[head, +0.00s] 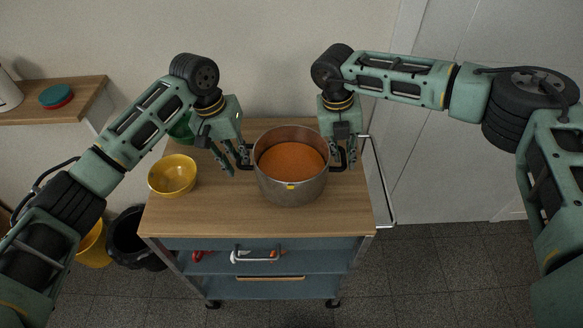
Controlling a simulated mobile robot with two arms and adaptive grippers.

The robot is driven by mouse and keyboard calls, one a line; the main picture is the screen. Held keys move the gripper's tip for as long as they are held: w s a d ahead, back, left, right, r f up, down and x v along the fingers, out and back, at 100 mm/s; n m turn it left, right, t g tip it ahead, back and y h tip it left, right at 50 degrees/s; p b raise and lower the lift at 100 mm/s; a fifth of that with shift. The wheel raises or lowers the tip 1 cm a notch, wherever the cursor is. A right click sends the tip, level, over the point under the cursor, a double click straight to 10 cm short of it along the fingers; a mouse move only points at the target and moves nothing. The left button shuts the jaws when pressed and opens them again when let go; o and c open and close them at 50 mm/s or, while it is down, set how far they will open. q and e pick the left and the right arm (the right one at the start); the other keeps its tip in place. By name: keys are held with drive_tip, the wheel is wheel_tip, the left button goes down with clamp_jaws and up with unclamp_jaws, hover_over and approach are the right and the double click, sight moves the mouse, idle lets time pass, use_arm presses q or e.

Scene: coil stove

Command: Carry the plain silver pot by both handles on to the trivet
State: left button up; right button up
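The plain silver pot (291,190) stands upright on the wooden cart top in the head view, filled with something orange. It has a small yellow mark on its front and a dark handle on each side. My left gripper (234,164) points down at the left handle, its fingers apart. My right gripper (342,158) points down at the right handle (338,167), its fingers also apart around or beside it. Whether the fingers touch the handles is hard to tell. I cannot identify a trivet in this view.
The cart top (200,216) also holds a yellow bowl (172,175) at left and a green item (181,129) partly behind my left arm. A metal rail (377,185) runs along the cart's right side. A wall shelf (85,98) at far left carries a teal and red round item (56,96).

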use_arm(q)
drive_tip(key=shift+d+f, duration=0.15)
drive_tip(key=shift+f, duration=0.5)
use_arm(e)
drive_tip(key=shift+d+f, duration=0.15)
drive_tip(key=shift+f, duration=0.45)
use_arm(q)
drive_tip(key=shift+f, duration=0.1)
use_arm(e)
drive_tip(key=shift+w+f, duration=0.1)
drive_tip(key=shift+f, duration=0.05)
use_arm(q)
drive_tip(key=shift+c, duration=0.4)
use_arm(e)
drive_tip(key=shift+c, duration=0.4)
use_arm(q)
drive_tip(key=c, duration=0.4)
use_arm(e)
clamp_jaws()
use_arm(q)
clamp_jaws()
